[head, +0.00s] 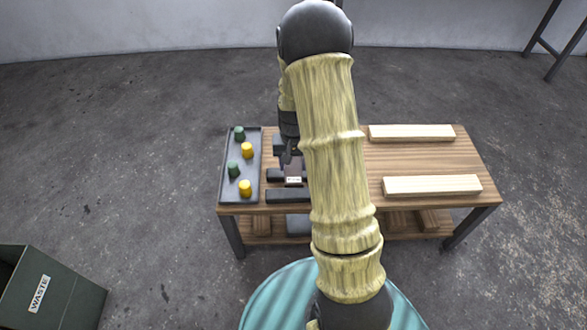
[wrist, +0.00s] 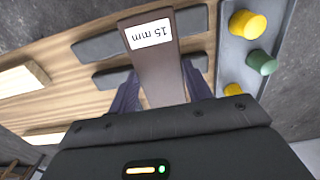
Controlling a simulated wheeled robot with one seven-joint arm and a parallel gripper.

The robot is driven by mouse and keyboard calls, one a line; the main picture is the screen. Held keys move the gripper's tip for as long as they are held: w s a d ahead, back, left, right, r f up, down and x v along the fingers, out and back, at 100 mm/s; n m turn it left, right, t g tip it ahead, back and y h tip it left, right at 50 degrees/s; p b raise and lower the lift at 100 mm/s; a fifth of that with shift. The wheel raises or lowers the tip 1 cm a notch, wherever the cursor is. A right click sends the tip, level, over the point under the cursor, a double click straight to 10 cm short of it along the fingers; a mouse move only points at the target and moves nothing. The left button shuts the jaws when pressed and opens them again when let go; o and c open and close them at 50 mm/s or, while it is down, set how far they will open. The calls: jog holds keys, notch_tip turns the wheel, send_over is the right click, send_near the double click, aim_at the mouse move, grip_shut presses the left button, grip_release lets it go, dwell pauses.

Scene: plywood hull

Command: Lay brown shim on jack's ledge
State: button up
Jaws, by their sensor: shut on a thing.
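The brown shim (wrist: 155,70) carries a white "15 mm" label, upside down in the wrist view. My gripper (wrist: 162,92) is shut on it, with one finger on each side. In the head view my gripper (head: 291,160) is over the left part of the wooden table, and the shim's labelled end (head: 293,181) shows below it, close to dark bars. In the wrist view the shim crosses in front of dark bars (wrist: 112,44); I cannot tell whether it touches them. I cannot make out the jack or its ledge with certainty; my arm hides part of the table.
A grey tray (head: 228,188) with green and yellow pegs stands at the table's left end. Two pale wooden beams (head: 411,132) (head: 432,185) lie on the right of the table (head: 420,160). A dark waste bin (head: 60,290) stands at lower left.

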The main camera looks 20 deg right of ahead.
jog(key=shift+r, duration=0.9)
jog(key=w+a+f+n, duration=0.2)
jog(key=a+f+n, duration=0.15)
jog(key=a, duration=0.55)
notch_tip(320, 180, up, 25)
jog(key=s+a+n+p, duration=0.1)
jog(key=s+p, duration=0.1)
jog(key=p, duration=3.3)
jog(key=shift+s+r, duration=0.15)
jog(key=shift+s, duration=0.15)
jog(key=s+f, duration=0.3)
jog(key=f, duration=1.2)
jog(key=shift+s, duration=0.4)
